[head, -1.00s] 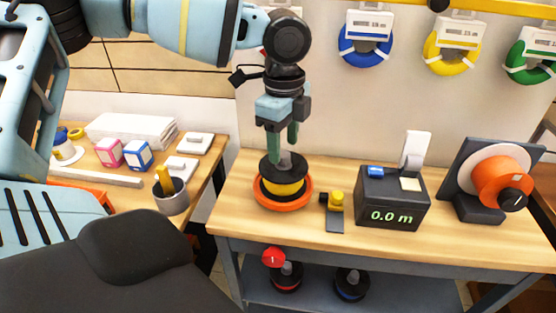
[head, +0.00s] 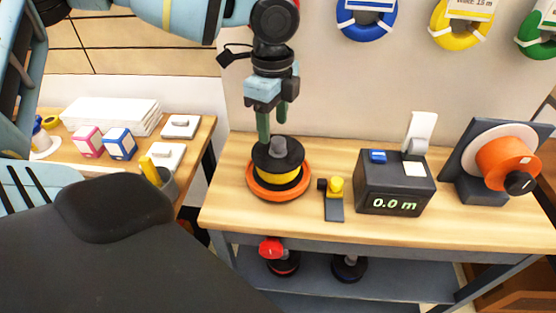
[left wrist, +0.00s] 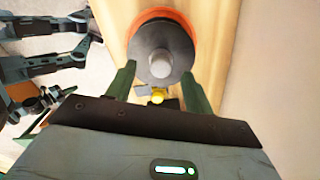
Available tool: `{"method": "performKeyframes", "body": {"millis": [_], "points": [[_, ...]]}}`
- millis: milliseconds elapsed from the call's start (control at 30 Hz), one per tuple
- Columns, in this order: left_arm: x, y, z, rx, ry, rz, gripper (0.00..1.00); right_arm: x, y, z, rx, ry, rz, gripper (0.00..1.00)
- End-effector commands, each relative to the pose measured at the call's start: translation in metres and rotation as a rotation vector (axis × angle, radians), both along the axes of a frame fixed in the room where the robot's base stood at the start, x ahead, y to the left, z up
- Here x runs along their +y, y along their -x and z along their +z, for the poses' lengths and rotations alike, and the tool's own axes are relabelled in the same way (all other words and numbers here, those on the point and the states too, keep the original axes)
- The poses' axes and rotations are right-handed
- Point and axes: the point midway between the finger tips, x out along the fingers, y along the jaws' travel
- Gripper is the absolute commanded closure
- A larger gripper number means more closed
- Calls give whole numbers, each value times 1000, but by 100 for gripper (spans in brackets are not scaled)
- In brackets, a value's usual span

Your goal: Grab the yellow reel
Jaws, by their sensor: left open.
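The yellow reel (head: 283,180) has a yellow band between black flanges and a grey knob on top. It sits upright on an orange disc (head: 252,187) on the workbench. My left gripper (head: 273,130) is open and empty, pointing down just above the reel, its fingers close to the knob. In the left wrist view the reel's black top flange (left wrist: 178,45) lies beyond and between the open fingertips (left wrist: 160,75). The yellow band is hidden there. My right gripper cannot be made out.
A small yellow-topped device (head: 335,190) stands close right of the reel. Beside it are a dark meter box (head: 397,182) reading 0.0 m and an orange spool stand (head: 500,160). Red and dark reels sit on the lower shelf (head: 318,290). Bare bench top lies in front.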

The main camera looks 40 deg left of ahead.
Motion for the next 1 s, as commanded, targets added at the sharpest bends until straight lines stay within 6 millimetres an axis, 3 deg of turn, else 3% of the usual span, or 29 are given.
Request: {"method": "performKeyframes", "body": {"millis": [167, 500, 800, 1000], "points": [[-2, -1, -5, -1, 0, -1, 48, 0, -1, 1, -2, 0, 0, 100], [-8, -5, -47, -2, 1, 0, 48, 0, -3, 5, -9, 0, 0, 100], [-8, -5, -51, -4, 0, 0, 48, 0, -3, 5, -8, -1, -1, 100], [-8, -5, -51, -4, 0, 0, 72, 0, -3, 5, -8, -1, -2, 100]]}}
